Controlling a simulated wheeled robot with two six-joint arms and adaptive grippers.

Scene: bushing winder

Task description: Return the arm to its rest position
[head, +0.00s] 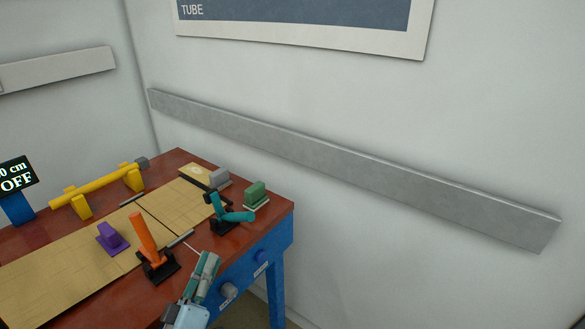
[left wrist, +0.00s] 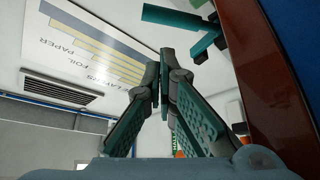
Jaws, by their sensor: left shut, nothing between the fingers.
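My left gripper (head: 209,263) is at the front edge of the red-brown table (head: 278,205), just in front of an orange lever (head: 144,234) and a teal lever (head: 237,216). It is shut and empty. In the left wrist view the two green fingers (left wrist: 162,62) come together at their tips with nothing between them. The gripper appears apart from both levers, though its exact height above the table edge is hard to tell. My right gripper is in neither view.
Tan sheets (head: 70,271) cover much of the tabletop. A knob (head: 228,290) sticks out of the blue front. The room right of the table looks clear.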

